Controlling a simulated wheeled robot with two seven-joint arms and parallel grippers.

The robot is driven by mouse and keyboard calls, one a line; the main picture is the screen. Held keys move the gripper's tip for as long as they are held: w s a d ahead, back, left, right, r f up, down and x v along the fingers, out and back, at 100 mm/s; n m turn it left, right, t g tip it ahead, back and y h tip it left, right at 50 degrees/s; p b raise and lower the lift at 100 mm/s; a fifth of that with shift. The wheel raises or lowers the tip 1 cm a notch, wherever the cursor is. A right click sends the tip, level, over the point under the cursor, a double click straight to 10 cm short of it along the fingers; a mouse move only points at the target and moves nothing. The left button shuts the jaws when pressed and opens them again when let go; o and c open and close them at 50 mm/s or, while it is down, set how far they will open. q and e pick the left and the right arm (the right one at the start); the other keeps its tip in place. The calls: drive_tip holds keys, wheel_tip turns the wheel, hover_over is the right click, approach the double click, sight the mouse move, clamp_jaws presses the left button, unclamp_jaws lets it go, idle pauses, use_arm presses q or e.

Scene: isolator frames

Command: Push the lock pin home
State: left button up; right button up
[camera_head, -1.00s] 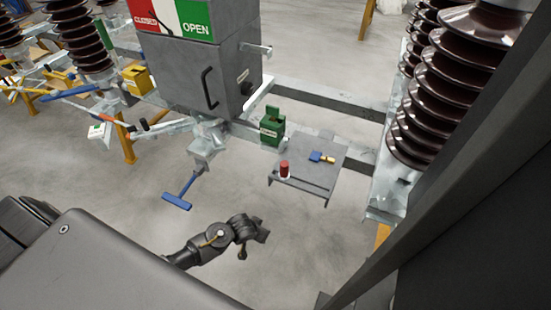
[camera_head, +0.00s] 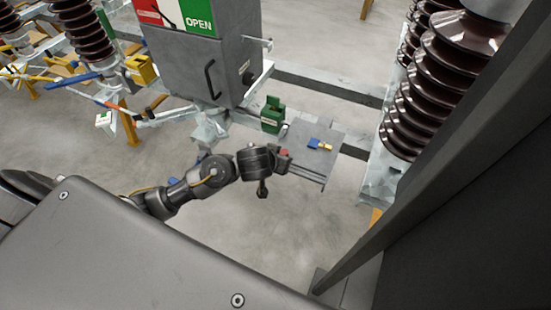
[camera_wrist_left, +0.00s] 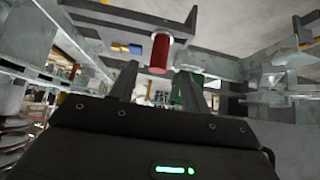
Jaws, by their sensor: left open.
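A red cylinder (camera_head: 284,153), perhaps the lock pin, stands on the small grey shelf (camera_head: 318,132), partly hidden behind my left gripper. In the left wrist view the red cylinder (camera_wrist_left: 160,50) is just ahead of the gap between the fingers, and I see no contact. My left gripper (camera_head: 276,161) is at the shelf's left edge, beside the cylinder. Its two fingers (camera_wrist_left: 158,82) are apart with nothing between them. A green block (camera_head: 272,117) with a label is at the shelf's back left. My right gripper is in neither view.
A blue and brass piece (camera_head: 320,145) lies on the shelf, right of the red cylinder. A grey cabinet (camera_head: 220,62) with a black handle and a red and green sign stands behind. A ribbed brown insulator (camera_head: 432,85) rises at right. The floor in front is open.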

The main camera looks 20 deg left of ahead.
use_arm(q)
drive_tip(key=b+x, duration=0.3)
drive_tip(key=x, duration=0.4)
drive_tip(key=shift+s+f, duration=0.1)
drive_tip(key=shift+w+f+b, duration=0.45)
drive_tip(key=shift+w+b, duration=0.1)
drive_tip(key=shift+c, duration=0.2)
drive_tip(key=c, duration=0.5)
clamp_jaws()
idle(0.3)
drive_tip(key=shift+r, duration=0.2)
